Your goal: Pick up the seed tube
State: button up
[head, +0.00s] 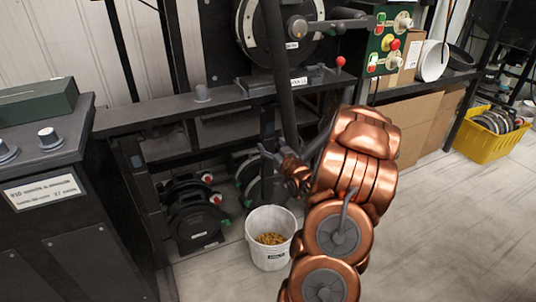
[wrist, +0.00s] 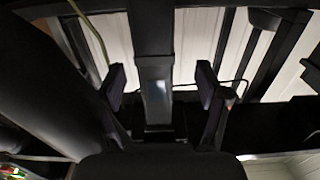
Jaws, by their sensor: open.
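A long dark tube (head: 281,85), which looks like the seed tube, runs down steeply in front of the machine toward the white bucket in the head view. Its lower end is hidden behind or beside my gripper. My gripper (head: 272,150) is open at the tube's lower part, above the bucket. In the wrist view my two fingers stand wide apart (wrist: 161,84), with a dark upright bar between them in the picture. I cannot tell whether that bar is the tube or a frame post farther back. A thick dark cylinder fills the left of that view.
The white bucket (head: 264,257) with yellow seeds stands on the floor below. A dark shelf (head: 160,117) crosses behind, with a red-knobbed device (head: 340,64). Dark reels (head: 195,222) stand at left. A yellow crate (head: 478,146) is far right. The right floor is clear.

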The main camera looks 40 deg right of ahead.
aim_at(269, 139)
jog(key=shift+d+b+x, duration=0.2)
jog(key=shift+b+x, duration=0.05)
jog(key=shift+x, duration=1.05)
jog(key=shift+d+b+x, duration=0.15)
jog(key=shift+b+x, duration=0.05)
jog(key=shift+x, duration=1.05)
jog(key=shift+s+r, duration=0.1)
jog(key=shift+r, duration=0.05)
jog(key=shift+c, duration=0.3)
grip_shut()
